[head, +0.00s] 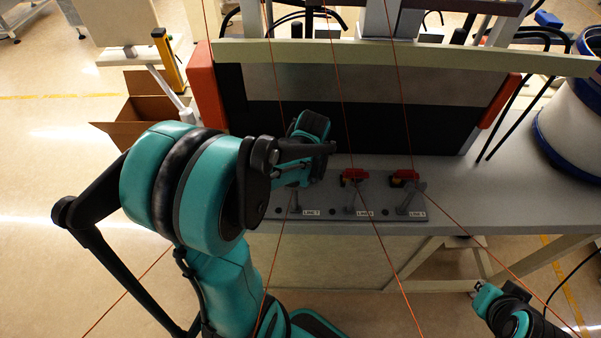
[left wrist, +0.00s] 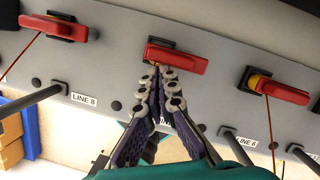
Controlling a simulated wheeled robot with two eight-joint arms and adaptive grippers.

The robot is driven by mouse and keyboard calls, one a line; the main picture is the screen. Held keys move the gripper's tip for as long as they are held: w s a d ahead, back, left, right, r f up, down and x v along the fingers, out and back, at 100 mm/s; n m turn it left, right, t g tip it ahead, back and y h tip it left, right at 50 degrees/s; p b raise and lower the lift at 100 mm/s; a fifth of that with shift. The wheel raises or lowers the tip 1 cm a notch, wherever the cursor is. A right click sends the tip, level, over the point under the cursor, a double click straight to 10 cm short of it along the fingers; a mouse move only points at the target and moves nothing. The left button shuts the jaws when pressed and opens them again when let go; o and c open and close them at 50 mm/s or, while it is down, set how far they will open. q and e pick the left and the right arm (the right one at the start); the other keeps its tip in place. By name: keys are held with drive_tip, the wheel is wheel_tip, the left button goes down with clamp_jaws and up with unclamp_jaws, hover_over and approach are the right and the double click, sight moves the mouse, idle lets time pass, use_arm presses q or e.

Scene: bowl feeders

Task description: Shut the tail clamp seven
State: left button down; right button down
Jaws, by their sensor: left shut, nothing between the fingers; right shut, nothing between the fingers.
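The tail clamp at line seven shows in the left wrist view as a red handle (left wrist: 178,57) on a dark base, lying roughly crosswise. Its label below is mostly covered by my fingers. My left gripper (left wrist: 160,80) is shut and empty, fingertips just below and overlapping the red handle; I cannot tell whether they touch it. In the head view the "LINE 7" label (head: 312,212) shows, but my left arm hides its clamp. My right gripper (head: 478,288) is shut, low at the right, far from the clamps.
A line 8 clamp (left wrist: 60,27) sits left and a line 6 clamp (left wrist: 285,92) right in the left wrist view. Two red clamps (head: 354,174) (head: 404,176) stand right of my arm. Taut orange lines cross the space. A white drum (head: 575,125) stands on the grey bench (head: 480,180).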

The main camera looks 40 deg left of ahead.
use_arm(q)
drive_tip(key=v, duration=1.2)
idle(0.4)
drive_tip(key=s+d+f+n+t+h+b, duration=0.1)
drive_tip(key=s+d+f+n+t+b, duration=0.2)
drive_tip(key=d+f+n+b, duration=0.3)
drive_tip(key=s+d+f+n+t+h+b, duration=0.1)
drive_tip(key=d+f+n+b, duration=0.5)
drive_tip(key=n, duration=1.1)
drive_tip(key=shift+s+d+f+t, duration=0.7)
drive_tip(key=shift+s+d+t, duration=0.05)
drive_tip(key=shift+s+t, duration=0.15)
